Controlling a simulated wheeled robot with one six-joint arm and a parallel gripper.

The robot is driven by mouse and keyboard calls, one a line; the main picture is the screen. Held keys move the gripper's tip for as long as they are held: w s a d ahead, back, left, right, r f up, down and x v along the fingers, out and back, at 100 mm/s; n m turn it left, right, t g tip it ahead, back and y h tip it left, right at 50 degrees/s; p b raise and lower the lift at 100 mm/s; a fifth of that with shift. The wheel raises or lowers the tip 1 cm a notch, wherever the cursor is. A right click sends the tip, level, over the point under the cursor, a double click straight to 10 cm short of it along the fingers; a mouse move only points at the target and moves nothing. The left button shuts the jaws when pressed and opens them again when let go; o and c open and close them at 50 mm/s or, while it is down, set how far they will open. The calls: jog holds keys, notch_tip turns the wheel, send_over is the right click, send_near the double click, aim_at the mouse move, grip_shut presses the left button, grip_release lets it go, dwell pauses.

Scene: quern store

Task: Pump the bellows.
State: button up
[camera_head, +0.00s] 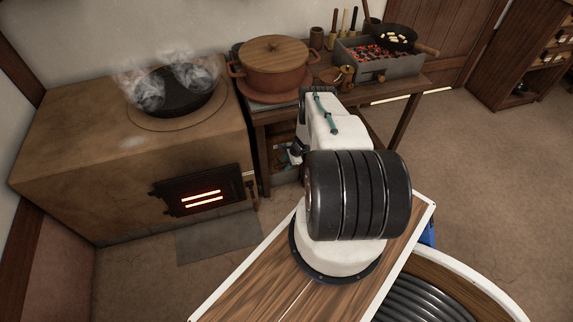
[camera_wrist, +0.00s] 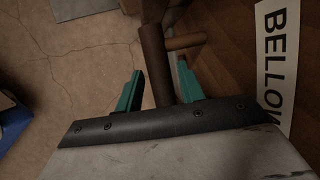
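In the wrist view, a white sign (camera_wrist: 270,50) with black letters reading "BELLO", cut off, stands at the right beside brown wood. A brown round bar (camera_wrist: 156,68) runs away from me, with a shorter wooden peg (camera_wrist: 185,42) crossing to its right; they look like the bellows handle, but I cannot be sure. My gripper (camera_wrist: 160,68) has its two teal fingers apart, one on each side of the bar in the picture. I see gaps between bar and fingers, and cannot tell how deep the bar sits. In the head view my arm hides most of this area.
A clay stove (camera_head: 80,145) with a smoking black pan (camera_head: 175,92) and a glowing firebox door (camera_head: 200,190) stands at left. A table holds a lidded clay pot (camera_head: 272,70) and a charcoal brazier (camera_head: 375,65). The floor (camera_head: 490,170) at right is clear.

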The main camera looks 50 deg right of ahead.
jog(key=shift+o, duration=0.2)
jog(key=shift+r, duration=0.1)
jog(key=v, duration=0.7)
jog(key=shift+r, duration=0.3)
jog(key=shift+s, duration=0.1)
